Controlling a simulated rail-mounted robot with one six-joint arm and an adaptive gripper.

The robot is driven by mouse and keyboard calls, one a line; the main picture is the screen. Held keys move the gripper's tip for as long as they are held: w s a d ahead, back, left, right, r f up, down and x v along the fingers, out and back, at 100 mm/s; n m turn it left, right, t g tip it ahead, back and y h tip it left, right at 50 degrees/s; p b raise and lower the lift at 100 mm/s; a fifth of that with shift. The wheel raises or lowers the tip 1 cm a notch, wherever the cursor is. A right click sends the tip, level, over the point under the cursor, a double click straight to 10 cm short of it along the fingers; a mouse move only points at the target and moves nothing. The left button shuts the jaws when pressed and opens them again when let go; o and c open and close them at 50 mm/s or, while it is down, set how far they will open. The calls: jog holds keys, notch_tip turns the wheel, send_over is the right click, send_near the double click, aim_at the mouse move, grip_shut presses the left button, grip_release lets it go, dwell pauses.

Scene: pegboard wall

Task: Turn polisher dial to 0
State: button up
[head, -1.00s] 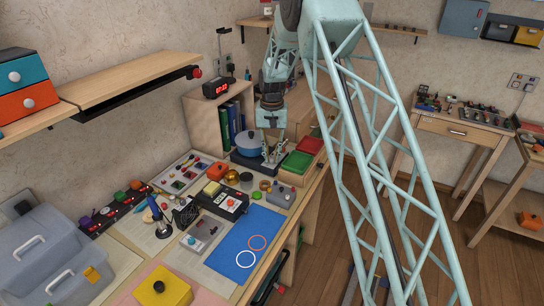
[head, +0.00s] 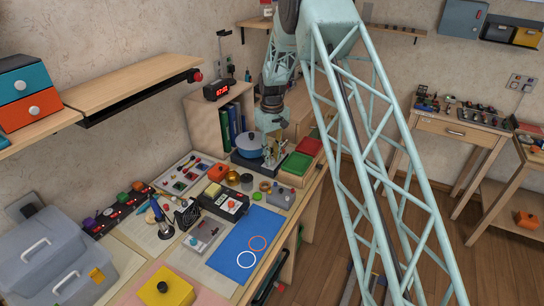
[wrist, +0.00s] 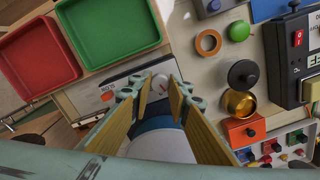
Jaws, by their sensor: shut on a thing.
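The dial (wrist: 160,83) is a small pale round knob with a red mark, on a light panel with a partly readable label, in the wrist view. My gripper (wrist: 162,90) has its fingertips on both sides of the dial and is shut on it. Behind the fingers is a blue-and-white round body (wrist: 160,140), partly hidden. In the head view, my gripper (head: 272,155) points down beside the blue round pot-like thing (head: 249,145) on a dark base. The dial is too small to make out there, and its exact reading is unclear.
Red (wrist: 38,60) and green (wrist: 112,28) trays lie close to my gripper. A brass cup (wrist: 239,103), an orange ring (wrist: 208,42) and an orange block (wrist: 243,132) stand on the other side. A black device with a red switch (wrist: 298,38) is farther right.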

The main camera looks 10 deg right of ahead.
aim_at(272, 159)
jog(key=n+p, duration=0.1)
jog(key=n, duration=0.4)
jog(key=shift+w+r, duration=0.1)
jog(key=n+p, duration=0.1)
jog(key=n, duration=0.4)
dwell(0.6)
jog(key=o, duration=0.8)
jog(key=shift+o, duration=0.2)
jog(key=shift+r, duration=0.15)
notch_tip(272, 159, up, 12)
jog(key=shift+f, duration=0.2)
dwell(0.4)
